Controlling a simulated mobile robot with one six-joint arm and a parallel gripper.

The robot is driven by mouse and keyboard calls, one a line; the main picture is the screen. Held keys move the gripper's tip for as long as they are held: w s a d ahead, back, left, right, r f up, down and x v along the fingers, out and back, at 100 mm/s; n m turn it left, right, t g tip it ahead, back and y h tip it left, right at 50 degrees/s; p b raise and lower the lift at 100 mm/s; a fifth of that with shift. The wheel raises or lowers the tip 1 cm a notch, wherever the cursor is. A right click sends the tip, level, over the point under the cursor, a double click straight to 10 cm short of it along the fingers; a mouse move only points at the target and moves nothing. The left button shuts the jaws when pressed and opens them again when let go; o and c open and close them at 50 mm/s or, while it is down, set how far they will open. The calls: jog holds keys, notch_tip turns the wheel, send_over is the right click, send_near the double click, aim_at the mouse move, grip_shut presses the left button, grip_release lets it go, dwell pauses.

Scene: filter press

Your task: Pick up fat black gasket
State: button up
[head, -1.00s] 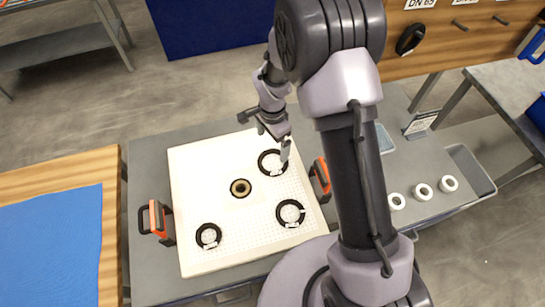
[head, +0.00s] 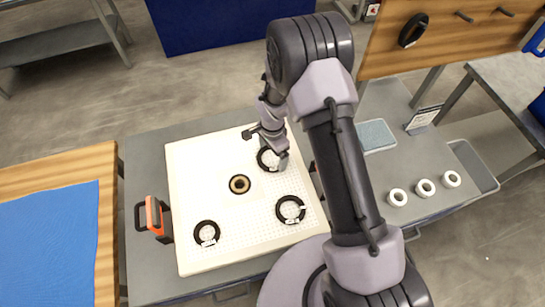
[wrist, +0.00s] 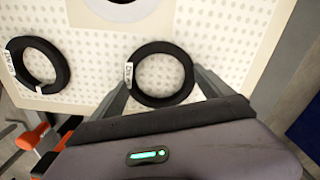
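A black ring gasket (head: 261,161) with a white tag lies at the upper right of the white perforated board (head: 185,170). My gripper (head: 282,160) is over its right side in the head view. In the wrist view the same gasket (wrist: 188,73) shows between the two fingers of my open gripper (wrist: 163,80), one finger at each side. I cannot tell whether the fingers touch it. A second black gasket (head: 281,212) lies at the board's lower right, and a third (head: 198,236) at its lower left. Which gasket is the fattest is hard to tell.
A dark round piece with a tan centre (head: 232,185) sits mid-board. An orange-and-black handle (head: 154,217) stands at the board's left edge. Several white rings (head: 397,197) and a blue-grey pad (head: 375,135) lie on the grey table at right.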

jog(key=c, duration=0.4)
jog(key=shift+r, duration=0.45)
jog(key=r, duration=0.1)
jog(key=s+r+p, duration=0.1)
jog(key=r, duration=0.1)
jog(key=shift+d, duration=0.1)
jog(key=s+d, duration=0.1)
jog(key=s, duration=0.4)
jog(key=s+d, duration=0.1)
jog(key=s, duration=0.4)
jog(key=s+d+r, duration=0.1)
jog(key=s, duration=0.3)
jog(key=shift+s, duration=0.4)
